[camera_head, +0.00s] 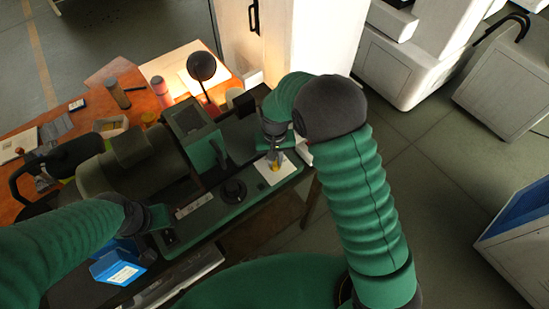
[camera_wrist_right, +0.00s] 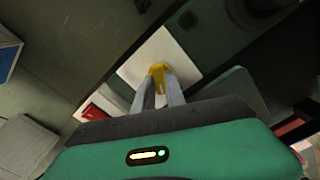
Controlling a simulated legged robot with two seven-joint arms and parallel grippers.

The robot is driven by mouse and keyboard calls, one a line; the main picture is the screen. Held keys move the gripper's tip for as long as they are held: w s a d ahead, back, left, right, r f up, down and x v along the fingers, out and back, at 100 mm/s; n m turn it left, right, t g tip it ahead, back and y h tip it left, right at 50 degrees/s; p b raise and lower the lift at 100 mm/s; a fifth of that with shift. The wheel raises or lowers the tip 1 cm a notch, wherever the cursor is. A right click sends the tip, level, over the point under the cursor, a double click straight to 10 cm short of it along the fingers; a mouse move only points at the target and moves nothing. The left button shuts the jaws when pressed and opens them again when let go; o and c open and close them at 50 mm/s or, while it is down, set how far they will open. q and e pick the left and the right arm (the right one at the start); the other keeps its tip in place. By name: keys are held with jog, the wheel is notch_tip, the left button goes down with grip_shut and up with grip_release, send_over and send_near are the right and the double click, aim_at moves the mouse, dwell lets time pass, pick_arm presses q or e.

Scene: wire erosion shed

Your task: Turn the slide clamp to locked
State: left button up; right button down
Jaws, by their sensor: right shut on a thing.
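The slide clamp shows as a small yellow lever (camera_head: 275,167) over a white plate (camera_head: 282,178) at the right end of the green machine. My right gripper (camera_head: 274,153) is above it, pointing down. In the right wrist view the yellow lever (camera_wrist_right: 158,71) sits between the two grey fingertips (camera_wrist_right: 160,80), and the gripper is shut on it. The fingers hide part of the lever, and its lock marking cannot be read. My left gripper (camera_head: 157,217) is low over the machine's front left; its fingers are too unclear to judge.
The green machine (camera_head: 205,212) has a black round knob (camera_head: 233,191) on its bed. A blue box (camera_head: 118,266) is at the front left. An orange table (camera_head: 145,100) with a flask and papers lies behind. A white cabinet (camera_head: 325,45) stands behind my right arm.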

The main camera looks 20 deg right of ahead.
jog(key=m, duration=0.2)
jog(key=shift+w+r+m, duration=0.2)
jog(key=shift+r+m, duration=0.05)
jog(key=shift+m, duration=0.15)
jog(key=m+p, duration=0.1)
jog(key=m, duration=0.2)
jog(key=shift+m, duration=0.3)
jog(key=m+p, duration=0.1)
jog(key=m, duration=0.4)
jog(key=shift+m, duration=0.3)
jog(key=c, duration=1.6)
grip_release()
jog(key=shift+o, duration=1.1)
jog(key=shift+s+f, duration=0.1)
